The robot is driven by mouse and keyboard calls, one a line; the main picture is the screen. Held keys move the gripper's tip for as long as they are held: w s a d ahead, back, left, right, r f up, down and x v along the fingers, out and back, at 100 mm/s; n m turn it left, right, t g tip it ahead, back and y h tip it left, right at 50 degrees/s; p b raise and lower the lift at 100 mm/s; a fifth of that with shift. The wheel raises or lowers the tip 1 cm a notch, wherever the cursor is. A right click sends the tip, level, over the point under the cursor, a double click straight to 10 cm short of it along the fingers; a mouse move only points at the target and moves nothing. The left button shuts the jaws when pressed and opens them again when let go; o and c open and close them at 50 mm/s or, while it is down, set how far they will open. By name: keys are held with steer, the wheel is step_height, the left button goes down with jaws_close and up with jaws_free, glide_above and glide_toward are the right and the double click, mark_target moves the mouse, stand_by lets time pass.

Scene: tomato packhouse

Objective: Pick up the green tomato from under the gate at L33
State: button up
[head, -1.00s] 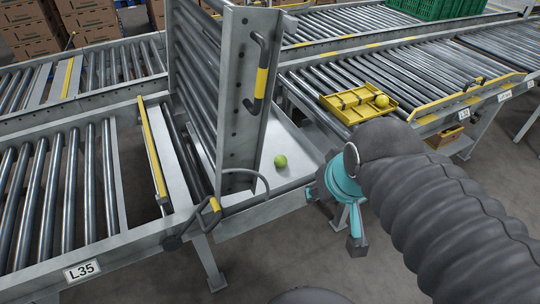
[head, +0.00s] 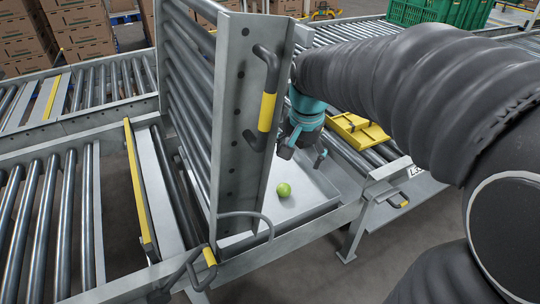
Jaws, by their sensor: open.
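The green tomato (head: 284,190) lies on the pale flat tray (head: 312,194) beside the raised roller gate (head: 240,120). The gate stands steeply tilted up, with a black and yellow handle (head: 267,100) on its side plate. My gripper (head: 303,158) is open and empty, fingers pointing down, above the tray and to the upper right of the tomato, apart from it.
Roller conveyor (head: 40,220) runs at left with a yellow bar (head: 135,190). A green crate (head: 440,12) and stacked cartons (head: 75,25) stand behind. A bent rod (head: 248,214) rises near the tomato.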

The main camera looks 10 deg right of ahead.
mark_target(284, 185)
steer(key=w+f+m+g+b, duration=0.25)
steer(key=w+f+m, duration=0.45)
steer(key=w+f, duration=0.65)
steer(key=f, duration=0.4)
steer(key=f+b, duration=0.1)
steer(key=f, duration=0.3)
steer(key=shift+w+a, duration=0.1)
steer(key=shift+w, duration=0.1)
steer(key=shift+s+f+b, duration=0.15)
steer(key=shift+f+b, duration=0.2)
steer(key=shift+f, duration=0.95)
steer(key=shift+s+f+b, duration=0.15)
steer(key=shift+f+b, duration=0.15)
steer(key=shift+f, duration=1)
steer(key=c, duration=0.9)
